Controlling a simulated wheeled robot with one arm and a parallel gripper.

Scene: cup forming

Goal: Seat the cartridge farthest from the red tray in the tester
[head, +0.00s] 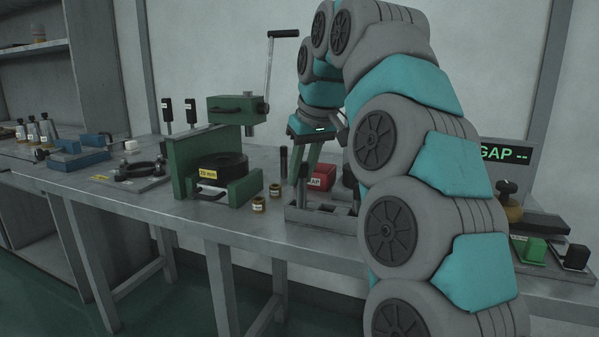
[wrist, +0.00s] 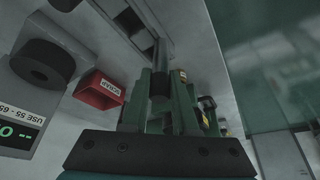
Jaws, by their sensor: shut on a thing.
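The red tray (head: 321,178), a small labelled box, stands on the bench behind my gripper; it also shows in the wrist view (wrist: 99,91). My gripper (head: 304,182) points down over a grey slotted rack (head: 325,218). In the wrist view its green fingers (wrist: 160,95) are shut on a dark cylinder (wrist: 160,82), which looks like a cartridge. Whether it touches the rack I cannot tell. Another dark upright cylinder (head: 283,160) shows just left of the fingers. A "GAP --" display (head: 505,153), apparently the tester's, is partly hidden by my arm.
A green lever press (head: 215,160) stands left of the rack. A black clamp fixture (head: 142,170) and blue tools (head: 80,150) are farther left. Green and black blocks (head: 530,249) (head: 576,257) sit at the right end.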

